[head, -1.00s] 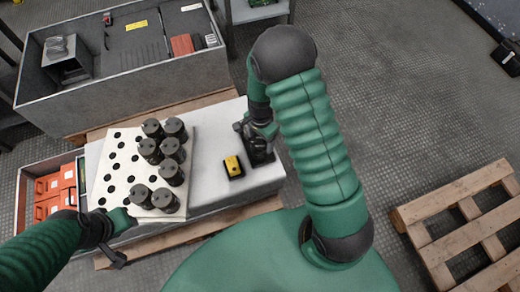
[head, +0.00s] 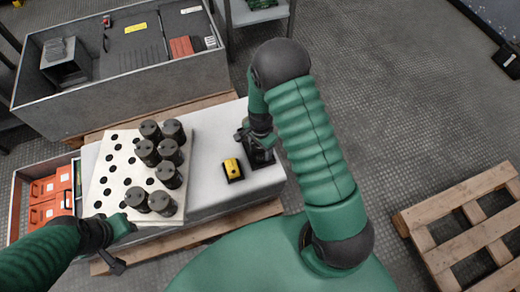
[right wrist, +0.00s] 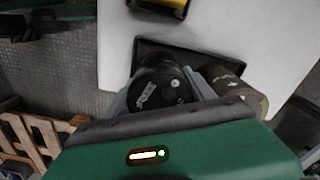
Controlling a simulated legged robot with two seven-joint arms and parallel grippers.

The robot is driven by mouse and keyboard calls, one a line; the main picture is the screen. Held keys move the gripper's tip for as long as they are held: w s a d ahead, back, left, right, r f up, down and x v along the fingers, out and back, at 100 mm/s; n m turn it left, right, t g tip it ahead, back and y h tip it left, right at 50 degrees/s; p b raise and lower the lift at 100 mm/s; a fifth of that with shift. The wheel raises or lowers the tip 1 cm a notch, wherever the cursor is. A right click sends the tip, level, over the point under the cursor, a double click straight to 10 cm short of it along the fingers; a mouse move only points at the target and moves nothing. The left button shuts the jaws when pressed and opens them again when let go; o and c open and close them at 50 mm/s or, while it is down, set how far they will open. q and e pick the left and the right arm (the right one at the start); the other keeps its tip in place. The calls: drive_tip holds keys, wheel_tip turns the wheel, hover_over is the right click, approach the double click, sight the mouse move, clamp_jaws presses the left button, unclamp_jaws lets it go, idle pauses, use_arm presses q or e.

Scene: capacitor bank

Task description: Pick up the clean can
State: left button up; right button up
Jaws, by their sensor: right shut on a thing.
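In the right wrist view, a black can (right wrist: 160,88) with white print sits between the fingers of my right gripper (right wrist: 165,95), which is shut on it. A duller, brownish can (right wrist: 235,88) stands just right of the fingers. Both are at a dark tray (right wrist: 205,62) on the light table. In the head view my right gripper (head: 256,135) is over this tray (head: 261,158), and the cans there are hard to make out. My left gripper (head: 122,226) is at the near-left corner of the holed board (head: 112,188); its jaws are too small to read.
Several dark cans (head: 168,175) stand on the board's right half. A yellow device (head: 232,169) lies between board and tray. A large grey bin (head: 110,95) is behind, a crate of orange boxes (head: 45,205) at left, a wooden pallet (head: 470,230) at right.

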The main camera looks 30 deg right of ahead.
clamp_jaws()
drive_tip(key=shift+w+r, duration=0.1)
drive_tip(key=shift+r, duration=0.4)
drive_tip(key=r+p, duration=0.1)
drive_tip(key=s+r+p, duration=0.1)
drive_tip(key=r, duration=0.1)
drive_tip(key=s+r+p, duration=0.1)
drive_tip(key=s+p, duration=0.1)
drive_tip(key=s, duration=1.3)
drive_tip(key=shift+d, duration=0.15)
